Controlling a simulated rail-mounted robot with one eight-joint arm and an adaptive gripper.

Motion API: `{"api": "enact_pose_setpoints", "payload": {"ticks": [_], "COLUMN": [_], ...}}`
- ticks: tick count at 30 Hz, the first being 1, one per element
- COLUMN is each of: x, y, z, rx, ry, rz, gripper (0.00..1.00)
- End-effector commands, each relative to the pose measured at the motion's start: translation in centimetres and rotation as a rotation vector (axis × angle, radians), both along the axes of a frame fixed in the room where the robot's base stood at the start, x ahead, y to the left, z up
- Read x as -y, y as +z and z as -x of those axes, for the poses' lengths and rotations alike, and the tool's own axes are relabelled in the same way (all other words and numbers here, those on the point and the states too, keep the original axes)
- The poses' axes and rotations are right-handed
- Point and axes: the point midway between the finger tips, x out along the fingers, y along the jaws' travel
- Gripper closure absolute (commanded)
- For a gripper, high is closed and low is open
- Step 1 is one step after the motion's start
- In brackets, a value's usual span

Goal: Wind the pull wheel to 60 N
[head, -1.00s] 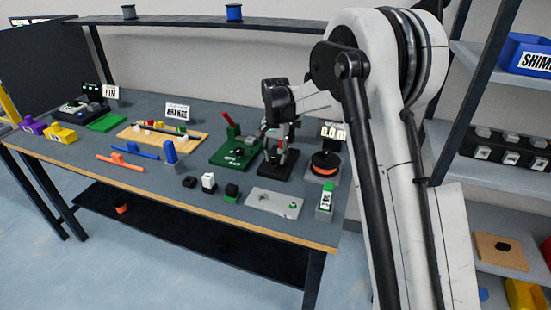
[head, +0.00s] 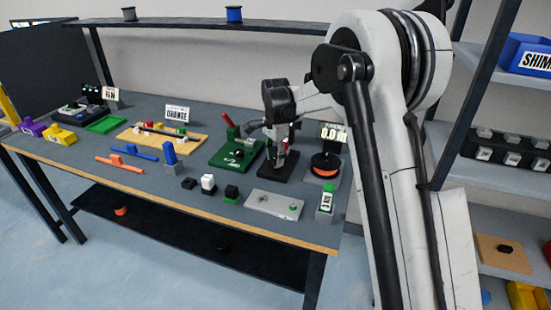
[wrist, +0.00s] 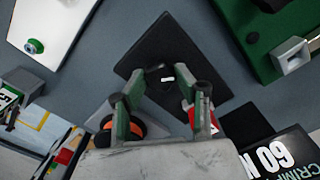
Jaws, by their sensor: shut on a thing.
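The black-based stand (head: 276,169) stands on the bench between a green press and a spool unit. My gripper (head: 281,142) points down over it. In the wrist view its fingers (wrist: 163,104) reach over the black base (wrist: 161,50) and are shut on a part of the stand, mostly hidden by the fingers and palm. I cannot make out the wheel's outline. A small red part (wrist: 187,110) shows beside the right finger. A black sign (wrist: 275,157) reads "CRIMP" and "60 N". A readout (head: 333,132) behind seems to show 0.0.
The green press with a red lever (head: 231,152) stands close on the left. The spool unit with an orange band (head: 325,168) is close on the right. A grey plate (head: 272,204) and a green-topped block (head: 326,198) lie in front.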

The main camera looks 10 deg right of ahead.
Motion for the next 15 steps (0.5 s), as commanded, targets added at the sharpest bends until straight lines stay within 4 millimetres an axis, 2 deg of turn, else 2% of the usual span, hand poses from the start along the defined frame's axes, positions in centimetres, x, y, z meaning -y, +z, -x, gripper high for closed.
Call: {"api": "enact_pose_setpoints", "payload": {"ticks": [11, 12, 15], "x": [0.01, 0.01, 0.01], "y": [0.05, 0.05, 0.05], "z": [-0.04, -0.04, -0.04], "rx": [0.001, 0.001, 0.001], "ry": [-0.005, -0.005, -0.004], "rz": [0.000, 0.000, 0.000], "gripper": [0.96, 0.68, 0.55]}}
